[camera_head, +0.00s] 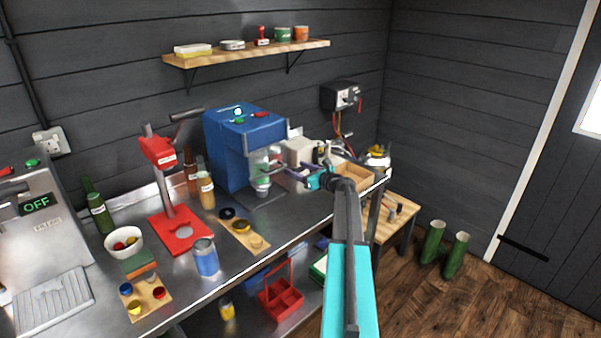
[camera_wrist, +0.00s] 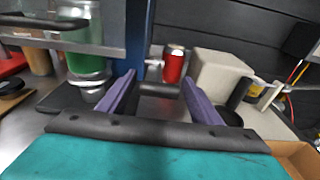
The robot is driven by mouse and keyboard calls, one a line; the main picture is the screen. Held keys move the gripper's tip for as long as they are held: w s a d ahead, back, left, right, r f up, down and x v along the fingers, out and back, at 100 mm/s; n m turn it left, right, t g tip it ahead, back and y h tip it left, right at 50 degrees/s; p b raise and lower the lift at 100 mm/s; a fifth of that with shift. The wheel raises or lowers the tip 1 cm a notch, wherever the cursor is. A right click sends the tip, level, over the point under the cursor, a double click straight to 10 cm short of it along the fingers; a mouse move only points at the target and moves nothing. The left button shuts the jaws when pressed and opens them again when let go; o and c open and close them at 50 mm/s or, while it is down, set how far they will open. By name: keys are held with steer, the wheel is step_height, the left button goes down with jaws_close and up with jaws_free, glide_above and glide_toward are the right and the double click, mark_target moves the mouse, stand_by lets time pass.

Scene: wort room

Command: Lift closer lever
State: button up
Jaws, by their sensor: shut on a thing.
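The blue machine (camera_head: 228,150), which I take for the closer, stands on the steel bench against the back wall. A green-tinted jar (camera_wrist: 84,45) is at its front, on a small metal support. My gripper (camera_head: 297,174) is at the machine's right front side. In the wrist view its purple fingers (camera_wrist: 160,95) are shut on a dark bar (camera_wrist: 160,89), seemingly the closer lever's handle. The fingers hide part of the bar, and its joint to the machine is not clear.
A red can (camera_wrist: 174,64) and a pale box (camera_wrist: 218,78) stand just beyond my fingers. A red press (camera_head: 160,152), a bowl (camera_head: 124,244) and a blue can (camera_head: 205,258) stand left on the bench. Open floor (camera_head: 460,310) lies right.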

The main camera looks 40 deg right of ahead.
steer(key=shift+d+r, duration=0.1)
steer(key=shift+r, duration=0.25)
steer(key=o, duration=1.5)
steer(key=s+b, duration=0.1)
steer(key=s, duration=0.3)
steer(key=s+r+b, duration=0.1)
steer(key=s, duration=0.4)
steer(key=s+b, duration=0.2)
steer(key=s, duration=0.2)
steer(key=shift+s+r, duration=0.35)
